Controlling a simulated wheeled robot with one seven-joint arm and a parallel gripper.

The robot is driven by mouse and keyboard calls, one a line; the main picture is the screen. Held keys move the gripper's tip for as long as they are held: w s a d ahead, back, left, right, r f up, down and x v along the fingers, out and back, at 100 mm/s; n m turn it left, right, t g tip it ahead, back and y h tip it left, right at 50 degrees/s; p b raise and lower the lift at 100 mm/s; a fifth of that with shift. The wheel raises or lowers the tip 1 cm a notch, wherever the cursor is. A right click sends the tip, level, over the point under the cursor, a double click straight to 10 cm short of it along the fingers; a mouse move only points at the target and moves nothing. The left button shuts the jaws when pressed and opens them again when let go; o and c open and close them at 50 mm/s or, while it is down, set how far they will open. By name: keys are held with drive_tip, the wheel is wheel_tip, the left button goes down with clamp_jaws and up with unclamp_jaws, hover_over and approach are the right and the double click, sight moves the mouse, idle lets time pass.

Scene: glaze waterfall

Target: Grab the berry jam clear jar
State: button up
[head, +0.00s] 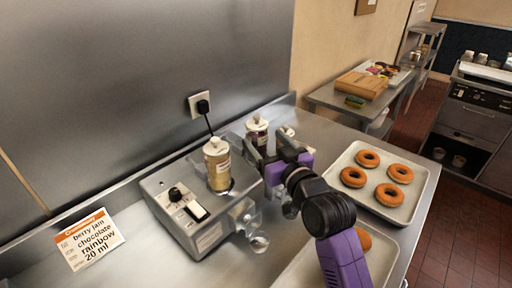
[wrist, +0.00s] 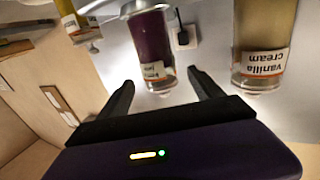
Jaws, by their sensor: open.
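The berry jam clear jar (wrist: 152,45) shows in the wrist view as a jar with dark purple filling, a pale cap and a small label. It lies beyond my gripper (wrist: 158,82), between the lines of the two open fingers, with nothing held. In the head view the jar (head: 257,131) stands behind my gripper (head: 272,150), its lower part hidden by the fingers. A vanilla cream jar (wrist: 265,40) with pale yellow filling is to its right in the wrist view. In the head view the yellowish jar (head: 217,165) stands on the grey machine.
The grey machine (head: 180,205) with a knob and switch stands on the steel counter, close to my gripper. A tray (head: 419,202) of several doughnuts is at right, and another tray is partly under my arm. An order card (head: 90,240) lies at left.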

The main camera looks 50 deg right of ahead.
sight(262, 137)
drive_tip(key=x, duration=0.2)
drive_tip(key=p+x, duration=0.1)
drive_tip(key=x, duration=0.2)
drive_tip(key=shift+w+d+f+p, duration=0.15)
drive_tip(key=shift+w+f+p, duration=0.1)
drive_tip(key=shift+p, duration=0.05)
drive_tip(key=shift+c, duration=0.5)
drive_tip(key=shift+r, duration=0.1)
clamp_jaws()
